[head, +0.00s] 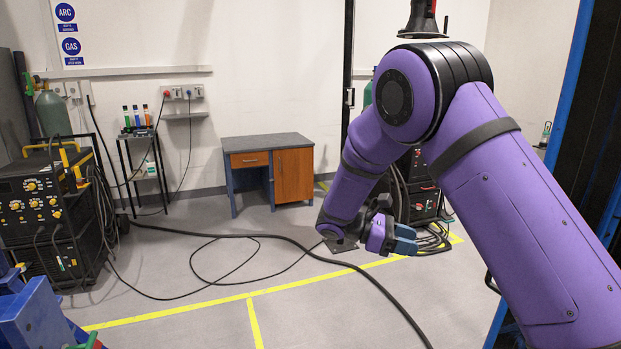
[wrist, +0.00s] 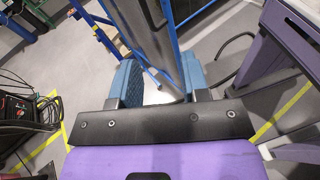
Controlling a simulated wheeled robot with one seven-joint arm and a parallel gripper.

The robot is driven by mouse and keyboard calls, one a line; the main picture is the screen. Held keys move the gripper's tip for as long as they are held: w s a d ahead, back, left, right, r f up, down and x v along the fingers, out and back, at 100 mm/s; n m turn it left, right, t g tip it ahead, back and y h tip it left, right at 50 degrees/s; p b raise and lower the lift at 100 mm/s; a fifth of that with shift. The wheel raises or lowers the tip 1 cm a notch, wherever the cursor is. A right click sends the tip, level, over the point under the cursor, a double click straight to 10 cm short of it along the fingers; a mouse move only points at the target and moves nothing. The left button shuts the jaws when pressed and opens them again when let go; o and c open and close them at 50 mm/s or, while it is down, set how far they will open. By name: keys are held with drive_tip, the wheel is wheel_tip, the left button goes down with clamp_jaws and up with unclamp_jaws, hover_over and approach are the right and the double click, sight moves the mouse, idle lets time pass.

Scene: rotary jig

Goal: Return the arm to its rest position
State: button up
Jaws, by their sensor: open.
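My purple arm reaches in from the right side of the head view, with its elbow raised and its forearm hanging down. My gripper (head: 405,240) is at the lower end, above the floor near the middle of the room. In the wrist view its two blue fingers (wrist: 160,82) stand wide apart. Nothing is held between them; only a dark upright post and the floor show beyond the gap. Part of the gripper is hidden behind its own wrist in the head view.
A welding machine (head: 40,205) stands at the left, with a blue metal frame (head: 35,318) below it. A desk (head: 268,165) stands by the back wall. A black cable (head: 330,258) crosses the floor. A blue post (head: 568,85) rises at the right.

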drive_tip(key=s+d+r+m+t+y, duration=0.1)
drive_tip(key=s+d+r+m+y, duration=0.35)
drive_tip(key=s+r, duration=0.25)
drive_tip(key=s+d+r+m+y, duration=0.3)
drive_tip(key=s+d+r+y, duration=0.15)
drive_tip(key=s+r, duration=0.25)
drive_tip(key=s+r+m+t+y, duration=0.2)
drive_tip(key=s+m+t+y, duration=0.1)
drive_tip(key=s, duration=0.6)
drive_tip(key=s+a+r+m+t+y, duration=0.1)
drive_tip(key=s+r+m+t+y, duration=0.2)
drive_tip(key=s, duration=0.6)
drive_tip(key=shift+m+t, duration=0.55)
drive_tip(key=shift+t, duration=0.45)
drive_tip(key=shift+d+r, duration=0.1)
